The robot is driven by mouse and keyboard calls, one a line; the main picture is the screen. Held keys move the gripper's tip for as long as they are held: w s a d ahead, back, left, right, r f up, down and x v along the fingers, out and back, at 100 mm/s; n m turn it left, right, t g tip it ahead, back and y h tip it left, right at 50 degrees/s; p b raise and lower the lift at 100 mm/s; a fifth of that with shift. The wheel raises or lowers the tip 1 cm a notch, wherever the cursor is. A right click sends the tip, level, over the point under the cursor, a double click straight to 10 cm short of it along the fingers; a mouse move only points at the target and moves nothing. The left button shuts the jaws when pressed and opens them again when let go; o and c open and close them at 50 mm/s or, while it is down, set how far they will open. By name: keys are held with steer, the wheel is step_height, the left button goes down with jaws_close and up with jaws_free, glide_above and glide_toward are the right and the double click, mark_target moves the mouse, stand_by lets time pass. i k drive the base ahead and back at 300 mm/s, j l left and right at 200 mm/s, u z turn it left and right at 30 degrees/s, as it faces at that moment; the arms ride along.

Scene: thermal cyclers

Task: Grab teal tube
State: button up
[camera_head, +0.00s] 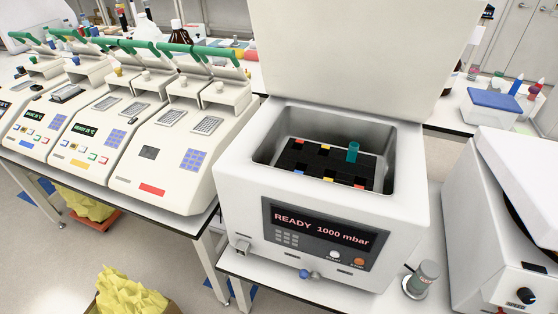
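A teal tube (352,152) stands upright in the black rack (318,172) inside the open chamber of a white machine (240,190). The tube is toward the right back of the rack, and its upper part sticks up above the rack. Its lower part is hidden in the rack. My gripper does not show in the head view.
The machine's raised lid (360,60) stands behind the chamber, whose walls surround the rack. Several thermal cyclers (165,150) with green handles stand on the left. A small grey-green capped container (427,272) stands at the front right, beside another white machine (505,220).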

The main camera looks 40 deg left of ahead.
mark_target(353, 146)
steer(key=u, duration=1.1)
steer(key=i+j+u, duration=0.45)
steer(key=i+j, duration=0.5)
steer(key=i, duration=0.05)
